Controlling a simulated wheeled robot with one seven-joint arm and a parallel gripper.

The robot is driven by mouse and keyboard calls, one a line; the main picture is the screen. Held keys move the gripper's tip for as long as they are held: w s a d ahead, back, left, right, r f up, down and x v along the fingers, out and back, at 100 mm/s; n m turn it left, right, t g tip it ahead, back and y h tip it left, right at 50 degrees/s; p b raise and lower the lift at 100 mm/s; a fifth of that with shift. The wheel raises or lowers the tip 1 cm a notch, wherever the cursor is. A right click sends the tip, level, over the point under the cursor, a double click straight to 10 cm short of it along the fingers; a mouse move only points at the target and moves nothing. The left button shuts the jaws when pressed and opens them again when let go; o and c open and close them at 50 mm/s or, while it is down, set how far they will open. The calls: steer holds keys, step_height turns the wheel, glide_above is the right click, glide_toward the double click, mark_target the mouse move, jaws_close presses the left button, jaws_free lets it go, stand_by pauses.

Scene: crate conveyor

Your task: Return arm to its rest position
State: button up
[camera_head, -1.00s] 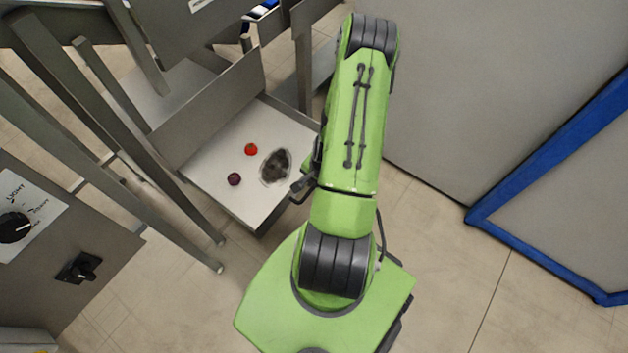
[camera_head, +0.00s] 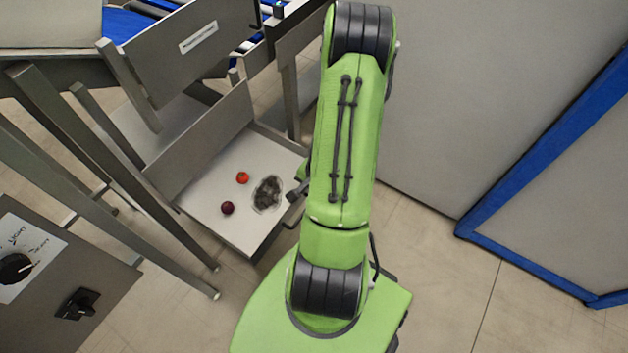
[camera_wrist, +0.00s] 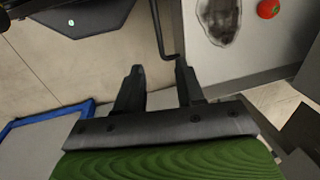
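My green arm stands in the middle of the head view, folded upright over my base. My gripper (camera_wrist: 160,80) shows in the wrist view with its two dark fingers apart and nothing between them. In the head view a small dark part of it shows beside the arm, near the right edge of a white tray (camera_head: 215,190); the rest is hidden behind the arm. The fingers look close to the tray's edge in the wrist view; I cannot tell whether they touch it.
On the tray lie a red tomato (camera_head: 242,178), a dark round fruit (camera_head: 228,208) and a grey patch (camera_head: 268,194). Metal legs and a control panel (camera_head: 50,280) stand left. A blue-framed grey panel (camera_head: 520,265) stands right. Floor is bare between tray and panel.

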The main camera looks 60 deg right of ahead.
steer(key=r, duration=0.4)
steer(key=shift+s+p, duration=0.35)
steer(key=shift+f, duration=0.1)
steer(key=w+a+r+n+t+h+p, duration=0.1)
steer(key=w+a+r+n, duration=0.35)
steer(key=r, duration=0.45)
steer(key=w+a+r+n+p, duration=0.1)
steer(key=w+a+r+n, duration=0.3)
steer(key=r, duration=0.6)
steer(key=s+a+r+n+t+y+p, duration=0.1)
steer(key=s+a+r+n+t, duration=0.1)
steer(key=s+a+r+n, duration=0.7)
steer(key=a+r, duration=0.4)
steer(key=shift+s+p, duration=0.15)
steer(key=shift+p, duration=0.25)
